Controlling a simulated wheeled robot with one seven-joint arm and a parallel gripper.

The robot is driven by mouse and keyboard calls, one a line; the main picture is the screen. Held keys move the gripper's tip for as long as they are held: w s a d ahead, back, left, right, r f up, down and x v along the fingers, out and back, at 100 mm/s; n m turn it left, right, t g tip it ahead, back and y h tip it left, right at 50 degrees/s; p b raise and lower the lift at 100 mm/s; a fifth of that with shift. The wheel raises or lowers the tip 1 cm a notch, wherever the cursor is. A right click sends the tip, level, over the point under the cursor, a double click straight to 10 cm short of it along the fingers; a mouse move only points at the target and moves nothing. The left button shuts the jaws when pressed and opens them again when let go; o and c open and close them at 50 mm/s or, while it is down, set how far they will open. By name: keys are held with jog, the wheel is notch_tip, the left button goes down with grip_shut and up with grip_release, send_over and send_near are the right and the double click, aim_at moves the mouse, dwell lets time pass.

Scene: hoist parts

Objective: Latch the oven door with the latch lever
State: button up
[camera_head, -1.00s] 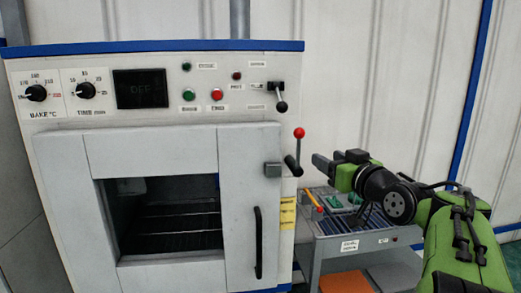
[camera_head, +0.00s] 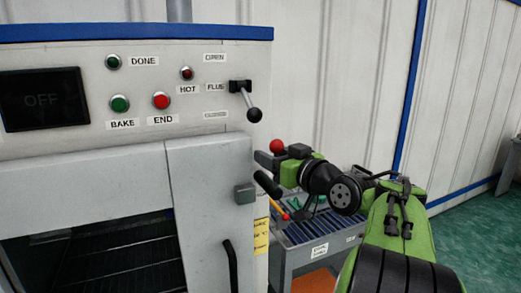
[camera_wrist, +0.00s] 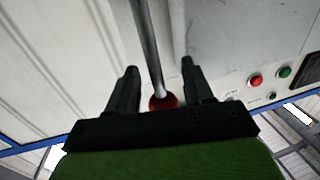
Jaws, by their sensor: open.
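My gripper (camera_head: 268,160) is open at the lever, just below the knob. In the wrist view, the lever's rod (camera_wrist: 150,45) runs between the two open fingers, and the red knob (camera_wrist: 163,102) lies near the palm. Contact cannot be told. The oven door (camera_head: 210,200) has a grey latch block (camera_head: 245,193) and a black handle (camera_head: 232,265). It looks closed or nearly so.
A smaller black-knobbed lever (camera_head: 252,112) sits on the control panel above, beside the flue labels. Red and green buttons (camera_head: 161,101) are to its left. The wall behind is clear.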

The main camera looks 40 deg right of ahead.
jog(key=shift+s+r, duration=0.15)
jog(key=shift+s, duration=0.35)
jog(key=shift+w, duration=0.15)
grip_shut()
